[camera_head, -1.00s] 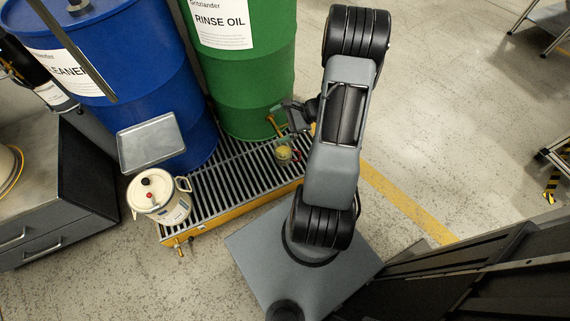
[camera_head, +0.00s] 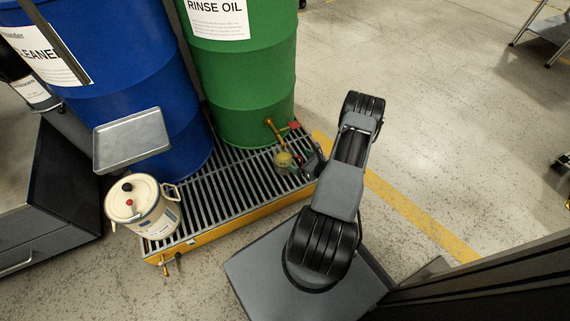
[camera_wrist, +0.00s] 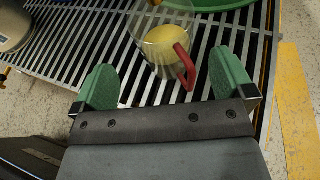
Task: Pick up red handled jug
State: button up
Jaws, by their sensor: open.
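The jug with a red handle (camera_wrist: 184,66) stands on the slatted grate in the wrist view. It is clear, with yellow liquid inside (camera_wrist: 160,45), and its handle points toward my gripper. In the head view the jug (camera_head: 284,161) is small, below the tap of the green drum. My gripper (camera_wrist: 163,80) is open. Its two green fingers stand apart on either side of the handle, and nothing is held. In the head view my gripper (camera_head: 312,160) is just right of the jug, partly hidden by my arm.
A green drum (camera_head: 245,95) with a brass, red-handled tap (camera_head: 274,128) and a blue drum (camera_head: 110,75) stand on the yellow-edged grate (camera_head: 228,192). A cream pot (camera_head: 134,205) sits at its left. A metal tray (camera_head: 131,141) is in front of the blue drum. Open floor lies right.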

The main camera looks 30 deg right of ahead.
aim_at(288, 161)
jog(key=b+x, duration=0.2)
jog(key=x, duration=0.5)
jog(key=shift+b, duration=0.4)
jog(key=shift+d, duration=0.1)
jog(key=c, duration=1.2)
jog(key=shift+r, duration=0.1)
jog(key=shift+c, duration=0.9)
jog(key=shift+r, duration=0.1)
